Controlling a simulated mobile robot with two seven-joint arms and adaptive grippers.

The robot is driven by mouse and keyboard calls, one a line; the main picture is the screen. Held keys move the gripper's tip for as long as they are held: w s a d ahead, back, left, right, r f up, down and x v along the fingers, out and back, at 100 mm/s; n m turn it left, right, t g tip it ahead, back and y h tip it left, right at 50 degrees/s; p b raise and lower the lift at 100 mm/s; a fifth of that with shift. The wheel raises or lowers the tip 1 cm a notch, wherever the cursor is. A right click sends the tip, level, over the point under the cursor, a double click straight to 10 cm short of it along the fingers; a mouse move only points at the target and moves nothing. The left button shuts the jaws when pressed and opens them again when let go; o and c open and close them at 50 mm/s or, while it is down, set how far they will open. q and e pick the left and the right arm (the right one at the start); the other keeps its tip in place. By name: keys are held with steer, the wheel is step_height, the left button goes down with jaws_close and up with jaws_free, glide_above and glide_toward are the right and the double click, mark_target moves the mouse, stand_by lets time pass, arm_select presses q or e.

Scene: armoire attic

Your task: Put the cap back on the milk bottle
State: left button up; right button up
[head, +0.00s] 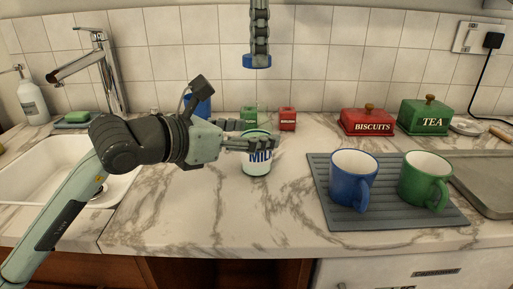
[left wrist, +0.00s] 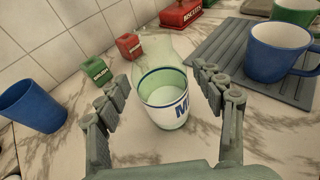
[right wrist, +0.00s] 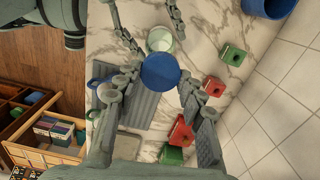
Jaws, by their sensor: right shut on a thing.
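The milk bottle (head: 256,167), clear green glass with a white label and blue "MILK" lettering, stands upright on the marble counter. My left gripper (head: 250,134) reaches in from the left with its fingers on either side of the bottle. In the left wrist view the gripper (left wrist: 165,90) is open, with gaps between both fingers and the bottle (left wrist: 165,103). My right gripper (head: 258,50) points down above and behind the bottle, shut on the round blue cap (head: 257,62). The cap (right wrist: 160,71) shows between its fingers in the right wrist view, apart from the bottle (right wrist: 160,40).
A blue mug (head: 352,185) and a green mug (head: 425,182) stand on a grey mat (head: 390,216) to the right. Small green (head: 249,115) and red (head: 287,118) boxes stand behind the bottle. The sink (head: 55,160) is left. The counter in front of the bottle is clear.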

arm_select(q)
jaws_close()
arm_select(e)
steer(key=shift+f, duration=2.45)
steer(key=shift+f, duration=0.1)
steer(key=shift+f, duration=0.75)
steer(key=shift+f, duration=0.6)
